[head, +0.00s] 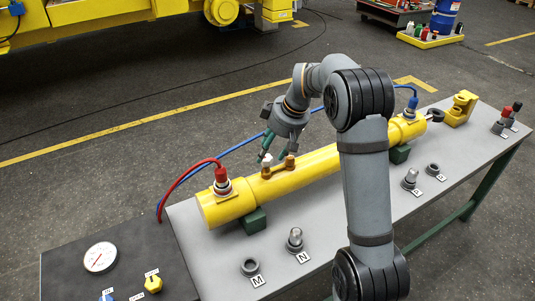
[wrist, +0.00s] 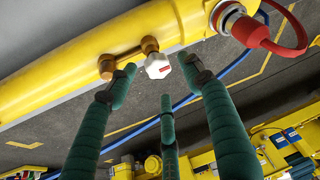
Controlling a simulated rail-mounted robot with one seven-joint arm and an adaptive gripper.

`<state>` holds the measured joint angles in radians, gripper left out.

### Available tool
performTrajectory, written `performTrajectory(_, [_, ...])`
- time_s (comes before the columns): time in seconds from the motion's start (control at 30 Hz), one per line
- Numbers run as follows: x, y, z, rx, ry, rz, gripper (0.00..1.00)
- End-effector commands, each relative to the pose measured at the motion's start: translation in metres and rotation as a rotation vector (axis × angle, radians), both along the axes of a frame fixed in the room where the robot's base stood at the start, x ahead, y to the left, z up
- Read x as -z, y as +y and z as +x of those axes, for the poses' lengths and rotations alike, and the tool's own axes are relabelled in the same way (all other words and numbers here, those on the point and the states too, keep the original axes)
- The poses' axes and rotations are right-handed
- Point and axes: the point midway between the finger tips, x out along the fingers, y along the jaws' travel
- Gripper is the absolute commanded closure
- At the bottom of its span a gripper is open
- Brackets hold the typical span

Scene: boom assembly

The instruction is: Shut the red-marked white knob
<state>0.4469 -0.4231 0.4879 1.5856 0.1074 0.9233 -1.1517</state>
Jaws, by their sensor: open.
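The white knob (wrist: 158,66) with a red mark sits on a brass fitting (wrist: 126,58) on the side of the yellow cylinder (wrist: 60,66). In the head view the knob (head: 266,159) is small and pale, near the cylinder's middle-left part. My gripper (head: 273,150) is at the knob, on the cylinder's far side. In the wrist view my gripper (wrist: 160,78) has its green fingers apart around the knob, with one tip left, one right and one below. I see no clear contact. The gripper is open and empty.
A red-capped port with a red hose (head: 221,176) stands on the cylinder's left end, and a blue hose (head: 413,101) joins its right end. The grey bench (head: 330,230) holds labelled small parts. A gauge (head: 100,257) is on the dark panel at lower left.

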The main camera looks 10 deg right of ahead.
Motion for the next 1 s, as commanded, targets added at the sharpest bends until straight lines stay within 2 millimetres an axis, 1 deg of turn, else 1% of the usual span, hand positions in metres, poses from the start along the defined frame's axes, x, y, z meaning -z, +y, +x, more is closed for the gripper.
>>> performTrajectory(0.03, [0.007,0.002,0.001,0.0,0.005,0.0,0.49])
performTrajectory(0.1, [0.015,0.004,0.004,-0.001,0.003,0.0,0.49])
performTrajectory(0.23, [0.025,0.006,0.008,0.001,0.001,0.0,0.49])
performTrajectory(0.33, [0.028,0.007,0.009,0.001,0.0,0.0,0.49])
performTrajectory(0.57, [0.028,0.007,0.009,0.001,-0.001,0.0,0.49])
performTrajectory(1.0, [0.027,0.008,0.009,0.0,-0.002,0.001,0.75])
